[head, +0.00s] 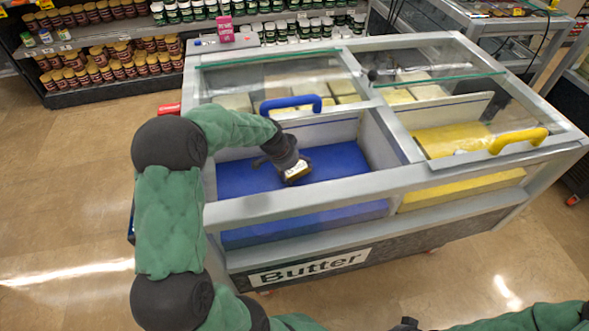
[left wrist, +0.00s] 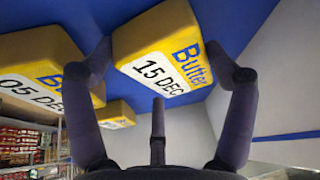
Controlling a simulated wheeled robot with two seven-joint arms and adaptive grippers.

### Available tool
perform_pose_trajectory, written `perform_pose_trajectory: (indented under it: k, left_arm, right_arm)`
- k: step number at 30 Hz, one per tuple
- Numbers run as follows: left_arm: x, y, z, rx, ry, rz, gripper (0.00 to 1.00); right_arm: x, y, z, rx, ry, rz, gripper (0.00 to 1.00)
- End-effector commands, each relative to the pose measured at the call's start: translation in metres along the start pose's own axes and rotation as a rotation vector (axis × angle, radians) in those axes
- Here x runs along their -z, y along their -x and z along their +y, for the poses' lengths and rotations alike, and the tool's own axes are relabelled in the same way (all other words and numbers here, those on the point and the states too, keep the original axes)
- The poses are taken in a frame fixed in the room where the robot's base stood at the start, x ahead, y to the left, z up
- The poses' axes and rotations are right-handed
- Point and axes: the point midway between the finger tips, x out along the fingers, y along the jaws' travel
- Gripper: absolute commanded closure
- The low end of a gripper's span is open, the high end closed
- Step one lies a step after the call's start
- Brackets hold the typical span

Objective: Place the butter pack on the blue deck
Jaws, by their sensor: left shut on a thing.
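The butter pack (left wrist: 160,66), yellow with a white "15 DEC" label, is between the fingers of my left gripper (left wrist: 163,62). In the head view the same pack (head: 297,173) shows small at the tip of my left gripper (head: 291,163), which is shut on it. The gripper reaches down into the left bay of the freezer, over the blue deck (head: 245,178). Whether the pack touches the deck is hard to tell. A dark end of my right arm (head: 405,325) barely shows at the bottom edge, so its jaws cannot be read.
In the wrist view another pack marked "05 DEC" (left wrist: 38,68) lies left of the held one, with a further pack (left wrist: 116,115) nearby. The bay has pale walls, a blue handle (head: 290,103) behind and a grey front rim (head: 300,200). A yellow-decked bay (head: 455,190) is on the right.

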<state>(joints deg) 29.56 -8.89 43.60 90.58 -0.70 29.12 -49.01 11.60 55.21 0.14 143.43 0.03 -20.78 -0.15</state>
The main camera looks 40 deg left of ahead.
Motion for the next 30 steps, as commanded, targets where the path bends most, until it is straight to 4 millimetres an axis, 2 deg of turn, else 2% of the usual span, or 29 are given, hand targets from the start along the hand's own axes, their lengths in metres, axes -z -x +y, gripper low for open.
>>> perform_pose_trajectory:
  k: [1, 2, 3, 17, 20, 24, 30]
  left_arm:
    - [-0.001, -0.002, 0.0, 0.001, 0.0, 0.001, 0.65]
    - [-0.001, -0.002, 0.0, -0.001, 0.0, -0.001, 0.1]
    - [-0.001, -0.002, 0.0, -0.001, 0.0, -0.001, 0.0]
    - [0.001, 0.002, 0.0, -0.001, 0.0, -0.001, 0.0]
    - [0.001, 0.013, 0.0, 0.001, 0.0, 0.0, 0.0]
    - [0.001, 0.039, -0.001, 0.002, 0.001, 0.001, 0.0]
    - [-0.044, 0.051, -0.001, 0.001, 0.006, -0.003, 0.0]
  right_arm:
    - [0.0, -0.002, 0.001, 0.0, 0.0, 0.0, 1.0]
    - [0.0, -0.002, 0.001, 0.0, 0.0, 0.0, 1.0]
    - [0.0, -0.001, 0.001, 0.0, 0.0, 0.0, 1.0]
    - [0.0, 0.001, -0.001, 0.0, 0.0, 0.0, 1.0]
    - [0.0, 0.005, -0.002, 0.0, 0.0, 0.0, 1.0]
    - [-0.001, 0.014, -0.005, 0.0, 0.0, 0.0, 1.0]
    - [-0.001, 0.018, -0.006, 0.0, 0.0, 0.0, 1.0]
